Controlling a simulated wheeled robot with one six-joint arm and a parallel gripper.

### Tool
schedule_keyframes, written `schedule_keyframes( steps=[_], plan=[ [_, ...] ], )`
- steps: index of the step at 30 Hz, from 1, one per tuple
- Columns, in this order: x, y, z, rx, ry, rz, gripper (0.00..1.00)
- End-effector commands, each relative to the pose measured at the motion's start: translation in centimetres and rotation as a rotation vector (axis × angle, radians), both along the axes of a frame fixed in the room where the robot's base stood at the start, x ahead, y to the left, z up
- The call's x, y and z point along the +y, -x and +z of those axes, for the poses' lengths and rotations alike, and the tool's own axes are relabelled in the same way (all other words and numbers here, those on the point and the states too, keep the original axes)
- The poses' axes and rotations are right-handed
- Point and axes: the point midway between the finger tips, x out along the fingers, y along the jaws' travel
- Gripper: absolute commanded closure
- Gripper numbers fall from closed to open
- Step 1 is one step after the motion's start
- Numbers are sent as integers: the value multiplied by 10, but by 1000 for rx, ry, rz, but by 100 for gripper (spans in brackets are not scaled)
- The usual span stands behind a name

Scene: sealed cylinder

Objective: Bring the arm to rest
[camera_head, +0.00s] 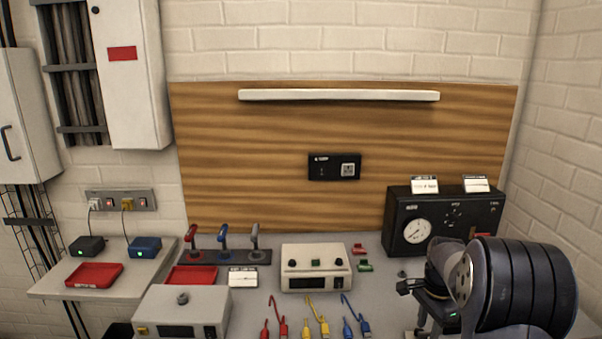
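My arm shows at the lower right as a large dark ribbed link with a pale perforated end. My gripper (412,305) is beside it, over the right part of the bench (375,262), in front of the black gauge box (400,238). Dark finger-like parts and a small green light show there. The arm's own links partly cover the gripper, so its opening is unclear. I see nothing held in it.
A white-topped instrument (316,268) stands mid-bench, with a grey box (182,312) to its left. Red, yellow and blue leads (318,318) lie in front. Red trays (94,275) and coloured-handled levers (224,240) are at left. The wooden backboard (250,150) stands behind.

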Motion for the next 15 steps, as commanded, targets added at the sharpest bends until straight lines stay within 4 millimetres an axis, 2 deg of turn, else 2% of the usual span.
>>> schedule_keyframes(
  steps=[15],
  plan=[
    [0, 0, 0, 0, 0, 416, 65]
  ],
)
